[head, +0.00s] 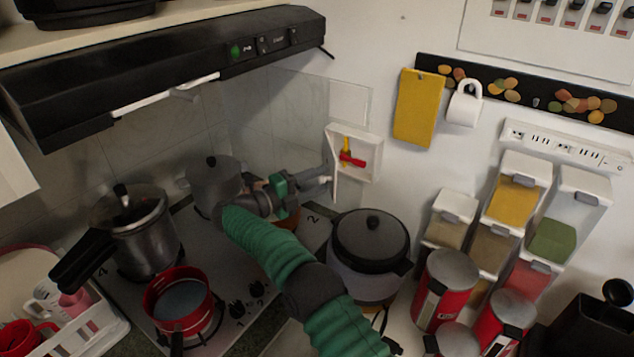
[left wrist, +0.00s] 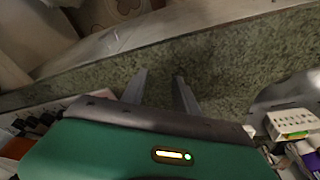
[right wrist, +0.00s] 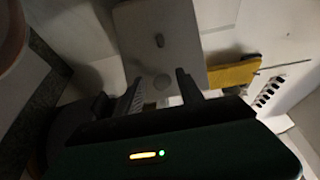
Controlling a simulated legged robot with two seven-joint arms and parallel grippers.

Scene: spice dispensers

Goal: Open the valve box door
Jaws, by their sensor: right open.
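The white valve box (head: 364,150) is on the wall in the head view, with a red and yellow valve (head: 349,156) visible inside. Its door (head: 331,168) stands swung out from the box on its left side, seen nearly edge-on. In the right wrist view the door (right wrist: 160,18) is a pale panel with a small grey knob. My right gripper (head: 322,182) is open beside the lower left of the door; its fingers (right wrist: 162,86) are apart below the panel. I cannot tell whether they touch it. My left gripper (left wrist: 160,82) is open and empty in the left wrist view.
A dark-lidded cooker (head: 369,245) stands below the box. A stove with pots (head: 180,305) is at left under a black hood (head: 170,70). Spice dispensers (head: 515,215) and red canisters (head: 446,290) are at right. A yellow board (head: 418,108) hangs beside the box.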

